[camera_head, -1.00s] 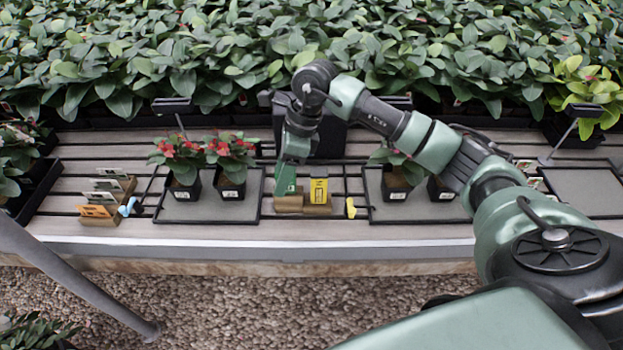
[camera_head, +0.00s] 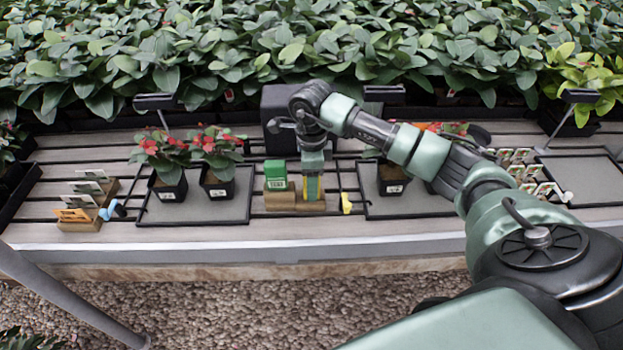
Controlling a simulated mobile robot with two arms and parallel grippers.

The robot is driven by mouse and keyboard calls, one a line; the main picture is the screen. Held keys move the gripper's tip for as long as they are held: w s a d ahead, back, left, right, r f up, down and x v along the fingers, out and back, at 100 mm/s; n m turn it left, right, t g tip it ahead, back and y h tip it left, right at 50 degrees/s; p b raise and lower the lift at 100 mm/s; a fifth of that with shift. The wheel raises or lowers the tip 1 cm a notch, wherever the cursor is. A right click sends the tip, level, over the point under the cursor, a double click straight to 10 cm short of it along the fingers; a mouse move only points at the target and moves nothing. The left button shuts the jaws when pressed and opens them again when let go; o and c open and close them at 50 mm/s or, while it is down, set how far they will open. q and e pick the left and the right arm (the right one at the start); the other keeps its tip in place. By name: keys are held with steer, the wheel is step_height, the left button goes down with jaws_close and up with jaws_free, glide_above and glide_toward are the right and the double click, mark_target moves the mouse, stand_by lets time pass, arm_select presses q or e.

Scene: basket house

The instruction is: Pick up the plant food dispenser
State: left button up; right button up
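No label names a plant food dispenser, so I cannot tell for sure which item it is. A small green box (camera_head: 276,172) with a white-lettered front stands on a wooden block (camera_head: 280,202) at the bench's middle. A yellow packet (camera_head: 312,190) stands just right of it and is mostly hidden by my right gripper (camera_head: 313,184). The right gripper points down, its fingers at the yellow packet. Whether the fingers touch or are closed on it is too small to tell. My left gripper is not in view.
Potted red-flowered plants (camera_head: 168,170) stand on a dark tray (camera_head: 170,210) to the left. A second tray (camera_head: 405,208) with pots lies right, partly behind my arm. A black box (camera_head: 278,110) stands behind. Dense foliage fills the back.

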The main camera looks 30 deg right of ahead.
steer(key=shift+f, duration=0.55)
steer(key=shift+c, duration=0.3)
jaws_close()
step_height(320, 180, up, 15)
steer(key=shift+w+f+b, duration=0.1)
steer(key=shift+b, duration=0.7)
step_height(320, 180, up, 5)
steer(key=shift+r+p, duration=0.15)
steer(key=shift+p, duration=0.3)
